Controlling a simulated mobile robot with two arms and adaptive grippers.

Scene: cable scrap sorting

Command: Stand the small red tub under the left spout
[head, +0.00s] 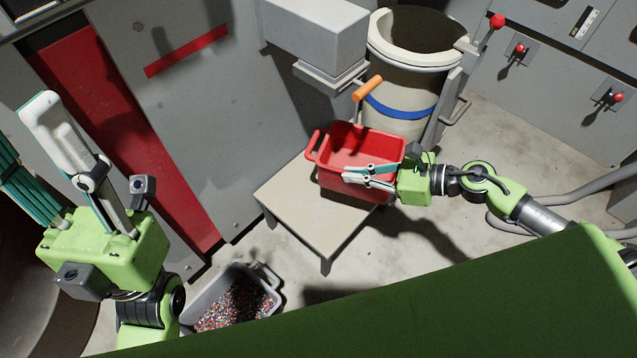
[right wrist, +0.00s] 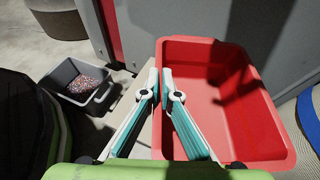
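The small red tub (head: 355,150) stands upright on a low grey stand (head: 290,200). It shows large in the right wrist view (right wrist: 225,110). A grey boxy spout (head: 328,75) juts from the machine above and behind the tub; I cannot tell whether the tub is squarely beneath it. My right gripper (head: 345,174) is at the tub's near side. In the right wrist view its fingers (right wrist: 160,78) are close together on both sides of the tub's rim, pinching it. My left gripper (head: 40,105) is raised at the far left, away from the tub; its finger gap is unclear.
An orange-handled lever (head: 367,88) hangs beside the spout. A beige bin with a blue band (head: 405,90) stands behind the tub on the right. A grey crate of coloured granules (head: 272,280) sits on the floor at front left. Red-knobbed levers (head: 518,50) are at upper right.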

